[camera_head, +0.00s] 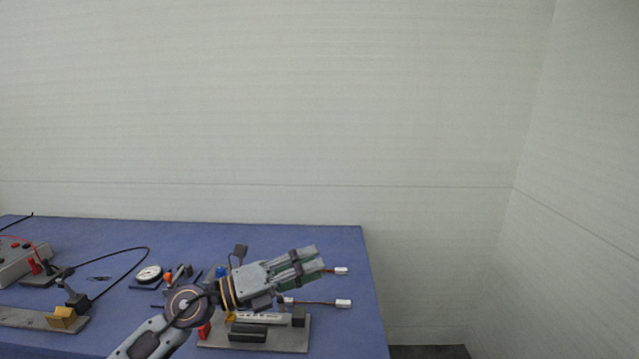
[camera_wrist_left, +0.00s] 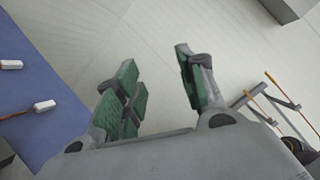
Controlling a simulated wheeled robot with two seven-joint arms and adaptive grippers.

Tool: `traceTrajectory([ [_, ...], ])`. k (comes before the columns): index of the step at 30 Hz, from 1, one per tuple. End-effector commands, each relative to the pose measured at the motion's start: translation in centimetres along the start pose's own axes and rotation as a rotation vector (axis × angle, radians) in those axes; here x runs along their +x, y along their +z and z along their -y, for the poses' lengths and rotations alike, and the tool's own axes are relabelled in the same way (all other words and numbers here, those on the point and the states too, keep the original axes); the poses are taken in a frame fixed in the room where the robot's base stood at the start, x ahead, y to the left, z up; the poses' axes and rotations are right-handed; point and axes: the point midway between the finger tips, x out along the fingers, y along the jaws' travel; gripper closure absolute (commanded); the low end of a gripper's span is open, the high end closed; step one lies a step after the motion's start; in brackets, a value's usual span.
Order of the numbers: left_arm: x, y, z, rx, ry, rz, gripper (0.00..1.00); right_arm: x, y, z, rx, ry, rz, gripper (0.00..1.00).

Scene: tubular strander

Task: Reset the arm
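My left arm comes in from the lower left in the head view. My left gripper (camera_head: 312,266) is above the right part of the blue table (camera_head: 200,238) and points right. In the left wrist view its green-padded fingers (camera_wrist_left: 165,92) stand apart with nothing between them, against the pale wall and floor. My right arm and gripper are in neither view.
Under the left gripper, a grey fixture plate (camera_head: 290,338) holds dark blocks. White connectors on wires (camera_head: 343,303) lie to its right. A round dial (camera_head: 148,274), a yellow block (camera_head: 62,317) and a grey box (camera_head: 14,262) are farther left. The wall side is clear.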

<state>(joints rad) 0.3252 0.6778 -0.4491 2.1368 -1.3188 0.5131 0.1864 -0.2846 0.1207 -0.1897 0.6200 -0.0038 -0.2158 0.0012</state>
Motion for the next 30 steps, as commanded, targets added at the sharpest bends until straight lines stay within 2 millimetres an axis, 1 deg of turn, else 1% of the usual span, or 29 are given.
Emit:
traceTrajectory([
  [3,-0.2,1.1,1.1,-0.090,-0.069,0.108,0.60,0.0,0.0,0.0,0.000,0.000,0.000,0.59],
  [6,-0.7,2.2,1.7,-0.168,-0.119,0.203,0.60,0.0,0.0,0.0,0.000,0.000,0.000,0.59],
  [10,-1.7,3.8,1.9,-0.272,-0.171,0.330,0.60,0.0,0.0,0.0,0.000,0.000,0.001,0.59],
  [14,-3.1,5.3,1.5,-0.381,-0.209,0.460,0.60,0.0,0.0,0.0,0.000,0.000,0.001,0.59],
  [17,-4.4,6.3,0.8,-0.467,-0.229,0.560,0.60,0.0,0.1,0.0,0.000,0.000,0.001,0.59],
  [23,-7.5,7.7,-1.7,-0.646,-0.243,0.763,0.60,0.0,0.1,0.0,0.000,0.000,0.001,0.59],
  [27,-9.9,8.1,-4.1,-0.773,-0.231,0.904,0.60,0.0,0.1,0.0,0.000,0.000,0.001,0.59],
  [30,-11.8,7.8,-6.1,-0.866,-0.213,1.003,0.60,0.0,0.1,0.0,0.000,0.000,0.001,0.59],
])
